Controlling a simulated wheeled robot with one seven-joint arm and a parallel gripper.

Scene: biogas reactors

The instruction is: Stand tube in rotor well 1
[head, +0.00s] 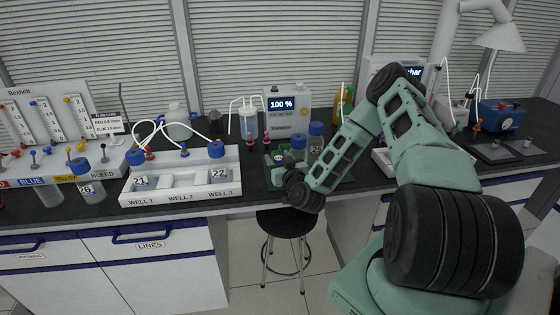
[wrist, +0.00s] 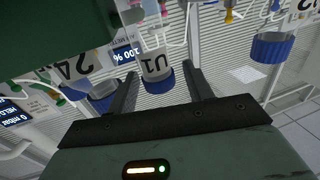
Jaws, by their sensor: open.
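My gripper (wrist: 160,82) is open; its two dark fingers reach up in the wrist view, which looks upside down. A blue-capped container with a label that looks like U1 (wrist: 152,63) shows between the fingers; I cannot tell whether it is between them or beyond. In the head view my gripper (head: 287,178) is low at the bench's front edge, partly hidden by my arm. Containers 21 (head: 141,182) and 22 (head: 217,173) stand in wells 1 and 3. Well 2 looks empty. I cannot identify a rotor.
Container 24 (head: 316,146) stands right behind my gripper, and it shows in the wrist view (wrist: 76,68). Container 26 (head: 84,186) stands at the left. The air meter (head: 288,112) reads 100 %. A black stool (head: 286,222) is below the bench edge.

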